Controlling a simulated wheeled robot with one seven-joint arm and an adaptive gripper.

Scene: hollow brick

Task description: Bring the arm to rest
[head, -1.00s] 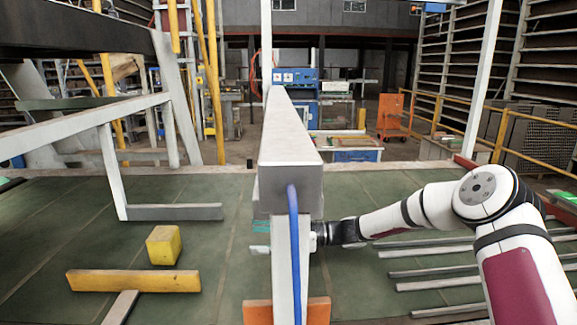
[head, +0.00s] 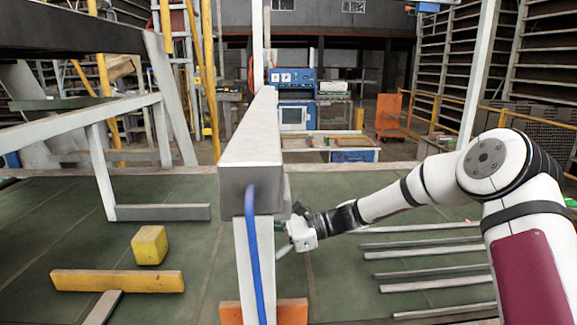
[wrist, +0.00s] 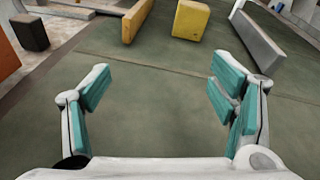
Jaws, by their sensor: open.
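My gripper (head: 282,236) is just to the right of the grey post in the head view, at the end of my white arm. Its fingertips are partly hidden by the post there. In the wrist view my gripper (wrist: 160,85) shows two teal-padded fingers spread wide apart. Nothing is between them except the green floor beyond, so it is open and empty. My arm is bent, with its elbow at the right of the head view.
A grey post (head: 254,270) with a blue cable stands close by my gripper. A yellow cube (head: 149,245) and a yellow bar (head: 117,281) lie to the left. Grey bars (head: 430,270) lie at the right. A dark block (wrist: 30,33) shows in the wrist view.

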